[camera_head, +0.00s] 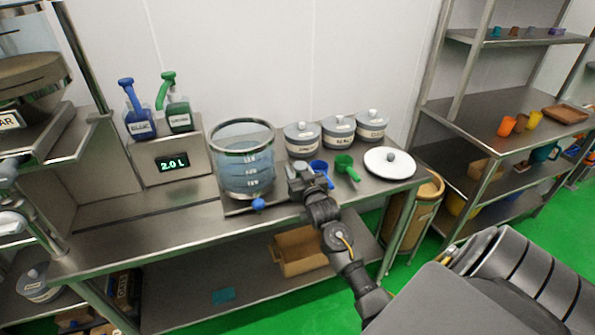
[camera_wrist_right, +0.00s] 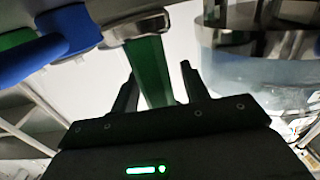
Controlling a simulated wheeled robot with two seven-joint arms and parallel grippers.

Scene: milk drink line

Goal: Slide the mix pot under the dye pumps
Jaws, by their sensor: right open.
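The mix pot is a clear glass vessel with volume marks (camera_head: 247,165). It stands upright on the steel counter, right of and in front of the dye pumps. The blue dye pump (camera_head: 137,118) and green dye pump (camera_head: 176,112) stand on a steel box with a "2.0 L" display. My right gripper (camera_head: 299,176) is open close to the pot's right side; contact cannot be told. In the right wrist view the open fingers (camera_wrist_right: 158,85) have a green strip between or behind them, and the pot (camera_wrist_right: 260,75) shows at right. My left gripper is out of view.
A blue scoop (camera_head: 320,170) and green scoop (camera_head: 345,166) lie just right of my right gripper. Several lidded canisters (camera_head: 338,132) stand behind, and a white lid (camera_head: 390,162) lies at right. The counter in front of the display box (camera_head: 150,205) is clear.

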